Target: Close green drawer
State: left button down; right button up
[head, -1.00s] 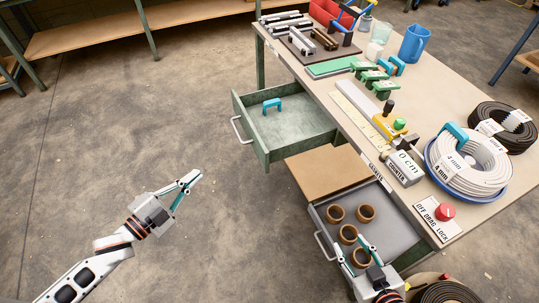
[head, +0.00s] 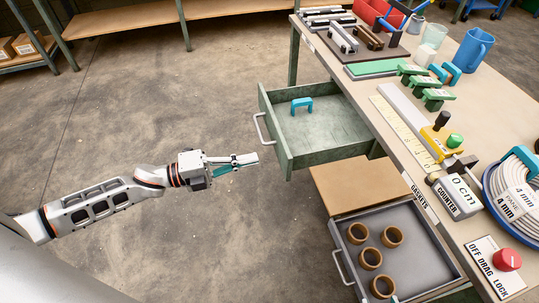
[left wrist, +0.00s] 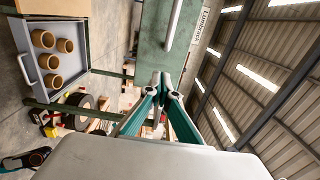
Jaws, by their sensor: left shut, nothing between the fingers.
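The green drawer (head: 318,133) is pulled out from under the workbench, with a teal handle-shaped piece (head: 301,104) lying inside it. Its pale bar handle (head: 263,128) is on the front face. My left gripper (head: 250,160) is shut and empty, a little to the left of the drawer front and near its lower corner. In the left wrist view the shut fingers (left wrist: 163,82) point toward the green drawer front (left wrist: 152,40), with the handle (left wrist: 173,25) above them. Any contact with the drawer cannot be seen. My right gripper is not in view.
A grey drawer (head: 405,225) with several brown rings stands open below and to the right. The workbench top (head: 385,85) holds clamps, a counter, a coil and a blue jug (head: 473,49). The concrete floor (head: 150,110) left of the drawers is clear.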

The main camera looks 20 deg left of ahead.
aim_at(280, 154)
pick_arm(q)
jog(key=x, duration=0.5)
jog(key=shift+w+d, duration=0.2)
jog(key=shift+d, duration=0.05)
jog(key=b+x, duration=0.1)
jog(key=x, duration=2.2)
jog(key=shift+w+d+f, duration=0.2)
jog(key=shift+d, duration=0.05)
jog(key=shift+w+d, duration=0.15)
jog(key=shift+r, duration=0.2)
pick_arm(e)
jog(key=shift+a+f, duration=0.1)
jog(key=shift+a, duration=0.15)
pick_arm(q)
jog(key=shift+w, duration=0.1)
